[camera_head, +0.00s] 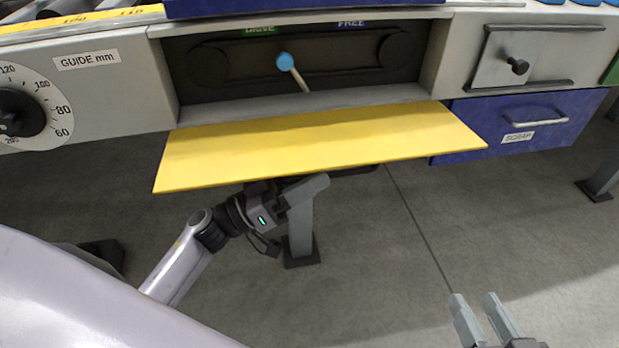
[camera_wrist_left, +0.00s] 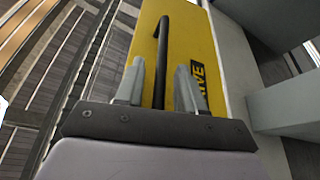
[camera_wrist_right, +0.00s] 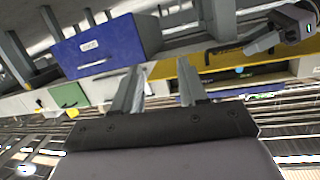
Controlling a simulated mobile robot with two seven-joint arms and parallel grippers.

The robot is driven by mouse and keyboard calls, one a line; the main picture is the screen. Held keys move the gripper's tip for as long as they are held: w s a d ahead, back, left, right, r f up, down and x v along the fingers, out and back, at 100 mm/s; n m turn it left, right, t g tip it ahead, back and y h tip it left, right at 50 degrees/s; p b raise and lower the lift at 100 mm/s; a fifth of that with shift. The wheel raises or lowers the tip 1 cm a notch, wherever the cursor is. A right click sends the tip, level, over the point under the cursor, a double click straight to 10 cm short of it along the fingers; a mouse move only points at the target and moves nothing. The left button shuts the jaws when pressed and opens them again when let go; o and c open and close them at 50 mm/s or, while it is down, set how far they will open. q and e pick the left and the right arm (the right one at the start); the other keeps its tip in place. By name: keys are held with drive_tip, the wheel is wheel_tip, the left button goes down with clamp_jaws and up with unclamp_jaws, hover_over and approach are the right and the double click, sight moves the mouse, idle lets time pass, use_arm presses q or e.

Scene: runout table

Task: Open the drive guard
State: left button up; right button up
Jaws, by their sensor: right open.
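The drive guard is a yellow panel (camera_head: 320,140), swung down and out below the bay, nearly flat. The bay stands open, with a blue-knobbed lever (camera_head: 286,62) and a belt on two pulleys inside. My left gripper (camera_head: 310,188) is under the guard's outer edge. In the left wrist view the guard (camera_wrist_left: 208,50) shows its face with a black bar handle (camera_wrist_left: 161,60); the fingers (camera_wrist_left: 160,85) stand apart on either side of it, with gaps visible. My right gripper (camera_head: 483,302) is open and empty, low at the right, away from the guard.
A blue scrap drawer (camera_head: 480,125) is right of the guard, beneath a small grey panel with a black knob (camera_head: 518,66). A guide dial (camera_head: 25,112) is at the left. A table leg (camera_head: 300,235) stands behind my left gripper. Floor space in front is clear.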

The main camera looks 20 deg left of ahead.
use_arm(q)
drive_tip(key=shift+c, duration=0.3)
clamp_jaws()
drive_tip(key=shift+r+p, duration=0.25)
drive_tip(key=shift+p, duration=0.2)
drive_tip(key=shift+d+r+p, duration=0.1)
drive_tip(key=shift+r+p, duration=0.15)
drive_tip(key=shift+p, duration=0.35)
drive_tip(key=r+n+p, duration=0.1)
drive_tip(key=p, duration=0.2)
drive_tip(key=shift+t+y, duration=0.3)
drive_tip(key=shift+r+n+p, duration=0.35)
drive_tip(key=shift+n+p, duration=0.15)
drive_tip(key=shift+p, duration=0.55)
drive_tip(key=shift+r+n+p, duration=0.1)
drive_tip(key=shift+n+p, duration=0.2)
drive_tip(key=shift+p, duration=0.3)
drive_tip(key=shift+y, duration=0.3)
use_arm(e)
drive_tip(key=shift+a+r+m+g, duration=0.25)
drive_tip(key=shift+r+m+g, duration=0.3)
drive_tip(key=shift+g, duration=0.45)
drive_tip(key=shift+f, duration=0.15)
